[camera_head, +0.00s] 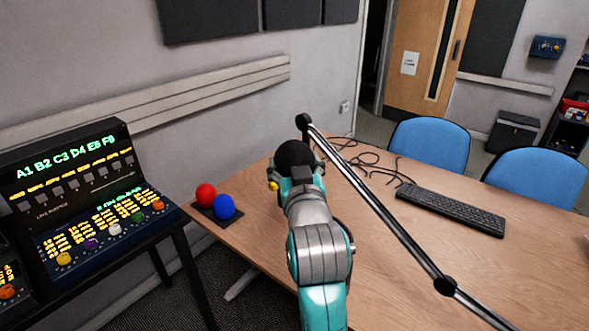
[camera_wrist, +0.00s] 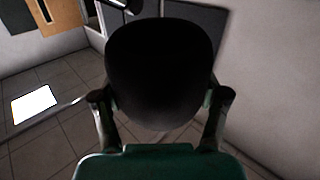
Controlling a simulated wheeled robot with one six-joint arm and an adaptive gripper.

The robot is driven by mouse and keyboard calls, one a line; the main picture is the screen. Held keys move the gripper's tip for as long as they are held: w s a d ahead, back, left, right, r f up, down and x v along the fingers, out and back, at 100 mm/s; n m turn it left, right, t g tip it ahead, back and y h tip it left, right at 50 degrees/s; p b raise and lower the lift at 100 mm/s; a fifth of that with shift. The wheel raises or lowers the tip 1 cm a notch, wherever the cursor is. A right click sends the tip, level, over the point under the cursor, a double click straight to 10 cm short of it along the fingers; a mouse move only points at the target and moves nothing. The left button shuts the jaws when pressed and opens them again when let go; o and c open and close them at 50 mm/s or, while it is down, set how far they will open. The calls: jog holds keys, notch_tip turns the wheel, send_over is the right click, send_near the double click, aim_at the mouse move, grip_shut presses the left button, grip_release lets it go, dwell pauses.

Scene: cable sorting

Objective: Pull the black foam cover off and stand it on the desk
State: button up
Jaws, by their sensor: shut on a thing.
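The black foam cover (camera_head: 293,155) is a dark rounded ball at the end of my gripper (camera_head: 294,172), above the far left part of the desk (camera_head: 390,265). In the wrist view the black foam cover (camera_wrist: 160,65) fills the middle, with one finger of my gripper (camera_wrist: 160,100) on each side of it. My gripper is shut on it. A boom arm (camera_head: 375,202) slants across the desk, and its upper end is just above and right of the cover. I cannot tell whether a microphone is inside the cover.
A red ball (camera_head: 206,194) and a blue ball (camera_head: 224,206) sit on a dark base at the desk's left edge. A black keyboard (camera_head: 452,208) and loose cables (camera_head: 368,160) lie to the right. A lit console (camera_head: 85,195) stands at left. The desk's right front is clear.

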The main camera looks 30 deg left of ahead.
aim_at(295, 143)
jog(key=shift+r, duration=3.6)
